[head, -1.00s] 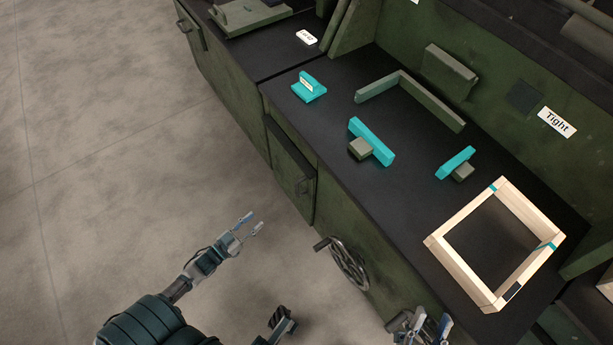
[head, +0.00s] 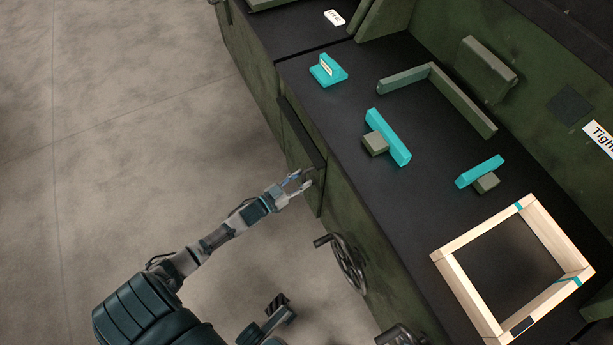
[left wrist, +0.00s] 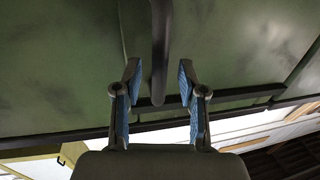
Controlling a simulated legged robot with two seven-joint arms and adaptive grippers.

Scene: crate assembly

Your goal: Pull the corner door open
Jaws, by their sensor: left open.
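The green corner door (head: 300,155) is in the front of the dark-topped green bench, below the countertop's edge, and looks closed. Its dark handle (left wrist: 159,50) shows in the left wrist view as a bar running down from the top edge. My left gripper (head: 301,182) is at the door's handle side in the head view. In the left wrist view my left gripper (left wrist: 158,85) is open, with blue finger pads on either side of the handle's end. I see a gap at each side, so the pads do not appear closed on it.
A handwheel (head: 347,264) sticks out of the bench front right of the door. On the countertop are teal blocks (head: 388,137), a green L-shaped piece (head: 462,102) and a wooden frame (head: 468,292). The floor to the left is clear.

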